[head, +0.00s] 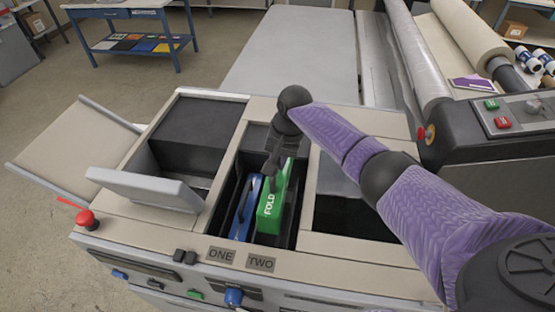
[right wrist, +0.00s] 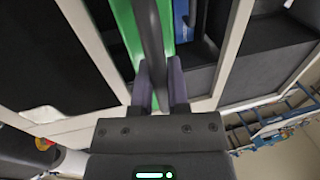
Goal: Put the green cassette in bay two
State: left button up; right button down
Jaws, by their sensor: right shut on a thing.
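The green cassette (head: 268,217), marked FOLD, stands upright in the right side of the middle opening, in line with the TWO label (head: 261,263). The blue cassette (head: 241,222) stands to its left, above the ONE label (head: 221,255). My right gripper (head: 273,166) is over the green cassette and shut on its dark handle. In the right wrist view the handle runs between the fingers (right wrist: 158,88), with the green body (right wrist: 127,22) beyond. I cannot tell if the cassette touches the bay floor. My left gripper is not in view.
An open bin with a dark block (head: 196,133) and a raised grey lid (head: 146,188) lie left of the bays. A dark opening (head: 345,210) is to the right. A red knob (head: 86,219) stands at the front left corner. A roller machine with buttons (head: 503,122) stands right.

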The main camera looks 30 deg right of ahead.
jog(key=shift+f+b, duration=2.45)
jog(key=shift+b, duration=0.3)
notch_tip(320, 180, down, 11)
jog(key=b, duration=0.6)
jog(key=shift+r+b, duration=0.2)
jog(key=shift+b, duration=0.2)
jog(key=shift+f, duration=0.15)
jog(key=shift+f+b, duration=0.3)
jog(key=shift+f, duration=0.25)
jog(key=c, duration=0.5)
grip_release()
jog(key=shift+c, duration=0.2)
jog(key=shift+r, duration=0.1)
